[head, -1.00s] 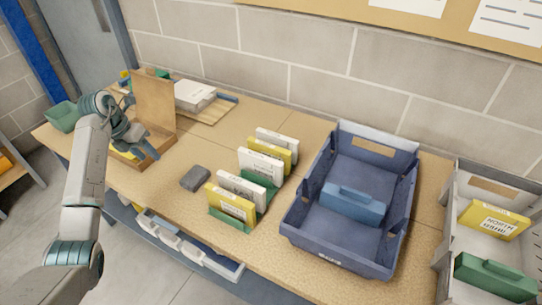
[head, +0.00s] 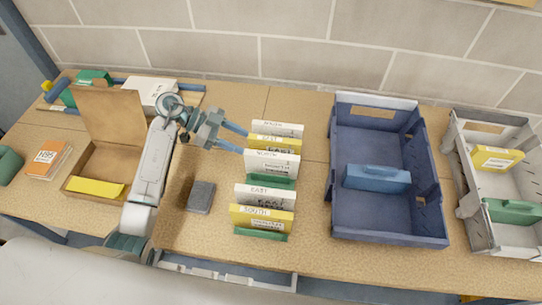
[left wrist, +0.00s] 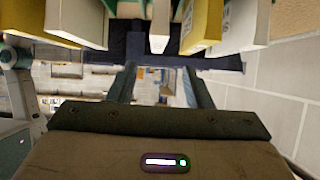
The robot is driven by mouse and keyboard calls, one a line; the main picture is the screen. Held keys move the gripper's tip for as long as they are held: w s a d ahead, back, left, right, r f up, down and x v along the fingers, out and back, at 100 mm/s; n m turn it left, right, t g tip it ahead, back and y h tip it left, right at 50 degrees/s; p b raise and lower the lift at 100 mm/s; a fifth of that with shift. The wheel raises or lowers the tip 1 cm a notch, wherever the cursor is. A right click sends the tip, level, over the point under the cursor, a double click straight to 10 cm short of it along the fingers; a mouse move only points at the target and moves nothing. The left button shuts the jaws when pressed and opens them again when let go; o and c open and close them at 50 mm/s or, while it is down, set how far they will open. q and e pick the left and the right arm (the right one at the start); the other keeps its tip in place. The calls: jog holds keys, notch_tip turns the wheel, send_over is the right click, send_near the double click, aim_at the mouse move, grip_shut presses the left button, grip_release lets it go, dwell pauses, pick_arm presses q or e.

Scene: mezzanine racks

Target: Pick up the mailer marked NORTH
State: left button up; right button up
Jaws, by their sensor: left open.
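Several mailers stand in a row in a green rack (head: 258,235): a white one at the back (head: 277,130), a yellow one marked EAST (head: 272,146), a white one (head: 270,165), a white one marked EAST (head: 264,198) and a yellow one marked SOUTH (head: 262,219) at the front. The back and middle white labels are hard to read, possibly NORTH. A yellow mailer (head: 497,159) in the grey crate was legible as NORTH earlier. My left gripper (head: 240,139) is open and empty, just left of the row's back end. Its fingers (left wrist: 160,88) show below several mailers in the left wrist view.
A blue tote (head: 375,222) with a blue divider stands right of the rack, then the grey crate (head: 462,205). A dark grey block (head: 201,197) lies left of the rack. An open cardboard box (head: 108,120) and an orange item (head: 48,160) are at the left.

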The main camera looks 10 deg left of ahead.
aim_at(269, 155)
pick_arm(q)
jog(key=x, duration=0.2)
jog(key=p+x, duration=0.1)
jog(key=x, duration=0.2)
jog(key=shift+s+d+r, duration=0.1)
jog(key=shift+d+r, duration=0.15)
jog(key=shift+d, duration=0.15)
jog(key=shift+d+f, duration=0.2)
jog(key=shift+d+f+p, duration=0.15)
jog(key=shift+d+p, duration=0.05)
jog(key=shift+p, duration=0.25)
jog(key=p+x, duration=0.2)
jog(key=x, duration=0.2)
jog(key=shift+f, duration=0.2)
jog(key=shift+d+f, duration=0.15)
jog(key=shift+d, duration=0.1)
jog(key=shift+a, duration=0.1)
jog(key=shift+c, duration=0.8)
jog(key=c, duration=0.8)
grip_shut()
pick_arm(e)
jog(key=r, duration=0.2)
jog(key=d+r, duration=0.1)
jog(key=r, duration=0.1)
jog(key=shift+d, duration=0.15)
